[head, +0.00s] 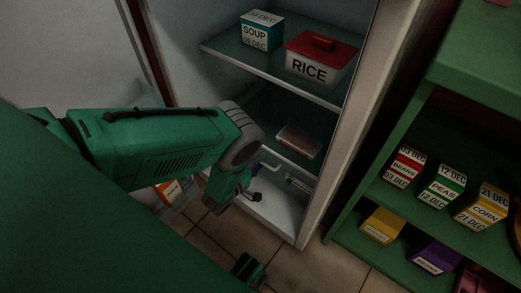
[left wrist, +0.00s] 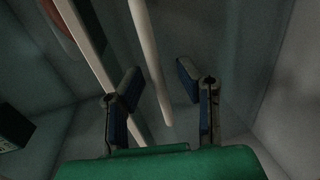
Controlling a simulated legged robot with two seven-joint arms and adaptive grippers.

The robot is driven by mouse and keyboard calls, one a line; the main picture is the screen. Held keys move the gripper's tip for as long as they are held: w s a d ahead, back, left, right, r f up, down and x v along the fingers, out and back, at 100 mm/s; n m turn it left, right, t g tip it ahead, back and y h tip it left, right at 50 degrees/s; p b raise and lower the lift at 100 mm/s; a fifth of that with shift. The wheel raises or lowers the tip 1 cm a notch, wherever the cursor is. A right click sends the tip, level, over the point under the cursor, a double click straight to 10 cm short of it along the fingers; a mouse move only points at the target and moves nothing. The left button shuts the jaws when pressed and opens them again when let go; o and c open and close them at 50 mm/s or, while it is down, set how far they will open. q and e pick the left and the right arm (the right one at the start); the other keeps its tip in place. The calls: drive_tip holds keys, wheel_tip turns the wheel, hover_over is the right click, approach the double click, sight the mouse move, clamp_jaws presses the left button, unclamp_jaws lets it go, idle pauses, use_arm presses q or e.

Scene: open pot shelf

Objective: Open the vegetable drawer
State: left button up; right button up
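The vegetable drawer is low in the open fridge, largely hidden in the head view behind my left arm and gripper. A pale bar, which looks like its handle (left wrist: 152,70), shows in the left wrist view. My left gripper (head: 262,182) is at the bottom of the fridge opening, below the lower shelf. In the left wrist view the gripper (left wrist: 160,90) has its two blue-padded fingers apart. The bar runs between them in the picture, with gaps on both sides. I cannot tell its depth relative to the fingertips.
A soup box (head: 262,31) and a red-lidded rice container (head: 320,58) stand on the upper fridge shelf. A flat package (head: 298,141) lies on the lower shelf. A green rack (head: 440,105) with several labelled boxes stands at right. Tiled floor (head: 255,238) shows in front.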

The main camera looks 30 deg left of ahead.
use_arm(q)
drive_tip(key=shift+w, duration=0.4)
use_arm(e)
drive_tip(key=shift+f, duration=0.15)
use_arm(q)
clamp_jaws()
drive_tip(key=shift+s, duration=0.1)
